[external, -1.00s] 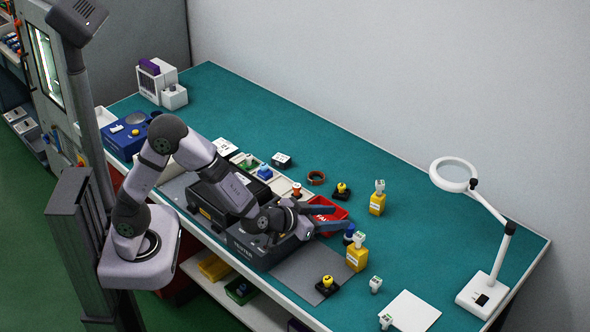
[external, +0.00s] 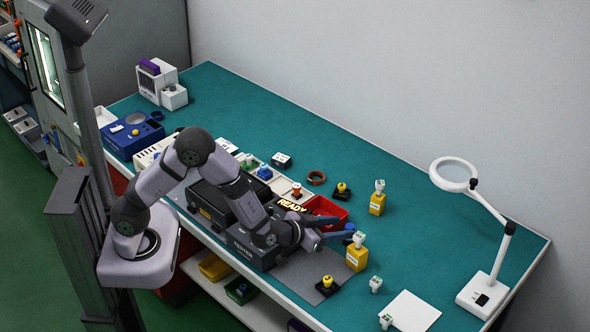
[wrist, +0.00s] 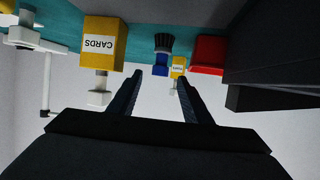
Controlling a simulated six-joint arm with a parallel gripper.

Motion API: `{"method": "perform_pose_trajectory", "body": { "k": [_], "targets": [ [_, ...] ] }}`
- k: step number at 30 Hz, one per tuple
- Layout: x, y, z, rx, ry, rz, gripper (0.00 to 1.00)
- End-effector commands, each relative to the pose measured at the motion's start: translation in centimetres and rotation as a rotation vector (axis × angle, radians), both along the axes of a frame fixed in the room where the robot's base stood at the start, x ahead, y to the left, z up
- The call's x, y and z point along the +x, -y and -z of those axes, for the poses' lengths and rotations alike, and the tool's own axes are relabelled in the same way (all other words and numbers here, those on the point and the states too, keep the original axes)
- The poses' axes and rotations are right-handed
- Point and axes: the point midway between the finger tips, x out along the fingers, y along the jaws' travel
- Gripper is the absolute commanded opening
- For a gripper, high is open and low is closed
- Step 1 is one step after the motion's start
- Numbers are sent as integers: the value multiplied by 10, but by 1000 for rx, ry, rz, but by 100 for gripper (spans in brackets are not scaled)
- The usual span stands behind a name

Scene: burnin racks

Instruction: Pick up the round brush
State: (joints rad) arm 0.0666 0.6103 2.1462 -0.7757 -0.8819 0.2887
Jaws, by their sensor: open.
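The round brush (wrist: 162,46) has dark bristles and a blue handle. In the wrist view it is upside down, just beyond my fingertips and slightly left of the gap's middle. In the external view only a blue bit of the brush (external: 350,227) shows at my fingertips; the rest is hidden. My gripper (external: 342,229) is open and reaches toward the brush from the left, with its fingers roughly level. In the wrist view nothing shows clamped between the fingers of my gripper (wrist: 172,80). I cannot tell whether a fingertip touches the brush.
A yellow CARDS box (external: 356,258) stands close to the fingers; another yellow box (external: 377,204) is farther back. A red bin (external: 326,208) lies behind the gripper. The black tester (external: 252,250) is beneath my arm.

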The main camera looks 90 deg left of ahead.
Motion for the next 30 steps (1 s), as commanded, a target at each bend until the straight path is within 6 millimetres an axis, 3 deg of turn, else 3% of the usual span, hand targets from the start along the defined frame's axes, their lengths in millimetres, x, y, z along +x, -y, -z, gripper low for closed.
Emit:
{"method": "perform_pose_trajectory", "body": {
  "k": [14, 24, 30],
  "targets": [
    [36, -22, 17, -1, -1, -1, 45],
    [39, -24, 20, 0, -1, -1, 45],
    [39, -24, 20, 0, -1, -1, 0]
  ]
}}
